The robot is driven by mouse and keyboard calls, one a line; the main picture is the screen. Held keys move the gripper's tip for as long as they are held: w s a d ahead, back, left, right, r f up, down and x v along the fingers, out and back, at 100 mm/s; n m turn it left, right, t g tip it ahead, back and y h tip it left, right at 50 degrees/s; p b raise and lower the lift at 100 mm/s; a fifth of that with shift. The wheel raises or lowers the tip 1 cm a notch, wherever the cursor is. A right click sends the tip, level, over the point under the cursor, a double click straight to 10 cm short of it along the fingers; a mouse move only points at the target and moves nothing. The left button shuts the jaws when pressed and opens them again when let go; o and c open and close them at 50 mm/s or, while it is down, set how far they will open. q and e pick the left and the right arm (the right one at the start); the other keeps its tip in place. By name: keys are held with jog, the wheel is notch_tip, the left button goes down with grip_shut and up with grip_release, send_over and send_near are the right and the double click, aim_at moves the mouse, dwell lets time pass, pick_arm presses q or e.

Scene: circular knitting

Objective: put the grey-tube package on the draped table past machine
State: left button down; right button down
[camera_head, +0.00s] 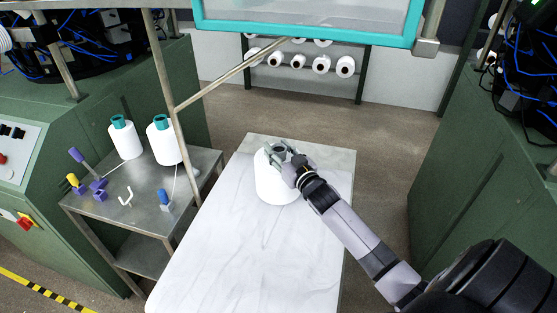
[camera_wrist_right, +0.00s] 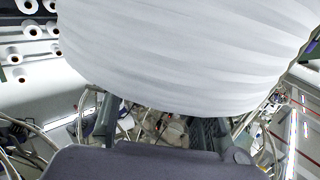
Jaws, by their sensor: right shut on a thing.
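The grey-tube package (camera_head: 272,186) is a white yarn package, upright, over the far part of the white draped table (camera_head: 235,250). I cannot tell whether its base touches the cloth. My right gripper (camera_head: 281,152) is shut on the package at its top, around the grey tube, and hides part of it. In the right wrist view the white package (camera_wrist_right: 190,50) fills the upper middle, just beyond the fingers (camera_wrist_right: 160,128). My left gripper is not in view.
A metal side table (camera_head: 140,205) at left holds two white packages with teal tubes (camera_head: 123,138) and small tools. Green machines (camera_head: 80,110) stand left and right (camera_head: 465,150). A rack of white packages (camera_head: 298,62) is at the back. The near part of the draped table is clear.

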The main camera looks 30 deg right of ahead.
jog(key=shift+f, duration=2.05)
jog(key=shift+f, duration=0.1)
jog(key=c, duration=1)
grip_release()
jog(key=shift+f, duration=0.1)
jog(key=s+a+b, duration=0.1)
jog(key=s+b, duration=0.1)
jog(key=s, duration=1)
jog(key=shift+b, duration=0.35)
